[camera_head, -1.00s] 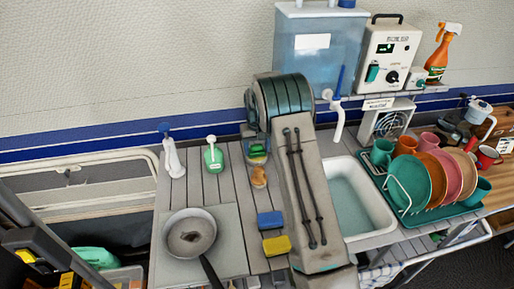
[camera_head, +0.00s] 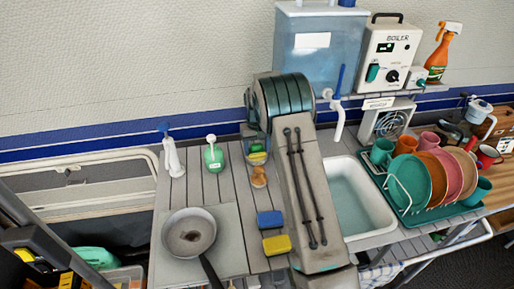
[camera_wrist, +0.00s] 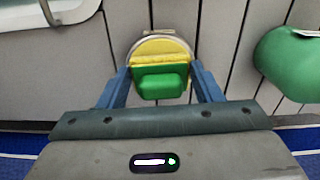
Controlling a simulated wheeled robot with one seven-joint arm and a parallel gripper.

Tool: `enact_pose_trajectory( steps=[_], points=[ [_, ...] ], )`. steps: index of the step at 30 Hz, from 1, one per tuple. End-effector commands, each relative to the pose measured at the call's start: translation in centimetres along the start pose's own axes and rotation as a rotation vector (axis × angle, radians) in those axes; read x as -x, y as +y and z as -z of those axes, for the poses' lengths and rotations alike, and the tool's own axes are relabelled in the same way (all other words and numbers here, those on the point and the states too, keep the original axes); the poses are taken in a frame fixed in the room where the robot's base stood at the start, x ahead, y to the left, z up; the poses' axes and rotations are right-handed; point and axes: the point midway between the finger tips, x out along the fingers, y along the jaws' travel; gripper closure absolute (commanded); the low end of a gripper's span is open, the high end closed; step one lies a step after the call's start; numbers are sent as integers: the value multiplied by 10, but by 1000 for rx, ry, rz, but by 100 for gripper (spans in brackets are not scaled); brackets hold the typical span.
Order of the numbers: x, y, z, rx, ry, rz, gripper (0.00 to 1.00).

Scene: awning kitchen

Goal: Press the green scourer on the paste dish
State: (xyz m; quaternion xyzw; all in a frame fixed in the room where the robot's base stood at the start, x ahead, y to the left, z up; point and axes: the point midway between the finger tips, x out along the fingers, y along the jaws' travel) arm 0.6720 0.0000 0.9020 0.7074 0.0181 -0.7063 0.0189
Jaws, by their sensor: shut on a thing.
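My gripper (camera_wrist: 161,86) is shut on the green scourer (camera_wrist: 160,84), which sits between its two blue fingers in the wrist view. A round dish with a pale metallic rim (camera_wrist: 157,32) lies directly under the scourer. A flat yellow area (camera_wrist: 160,49) shows beside the green block, over the dish; I cannot tell whether it is paste or part of the scourer. The scourer overlaps the dish, but contact is hard to judge. In the head view my arm hides much of the gripper, and the scourer and dish show only small.
A brush with a wooden knob (camera_head: 259,177), a blue sponge (camera_head: 270,220) and a yellow sponge (camera_head: 277,245) are on the grey slatted counter. A green bottle (camera_head: 213,156), a white bottle (camera_head: 173,158) and a frying pan (camera_head: 188,235) are left. The sink (camera_head: 352,195) is right.

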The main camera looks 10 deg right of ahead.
Motion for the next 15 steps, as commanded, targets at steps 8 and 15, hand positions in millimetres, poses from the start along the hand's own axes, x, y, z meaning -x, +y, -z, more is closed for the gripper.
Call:
enact_pose_trajectory(
  steps=[8,15],
  points=[
    [-2,0,-1,0,-3,0,59],
    [6,0,-1,0,-3,0,59]
  ],
)
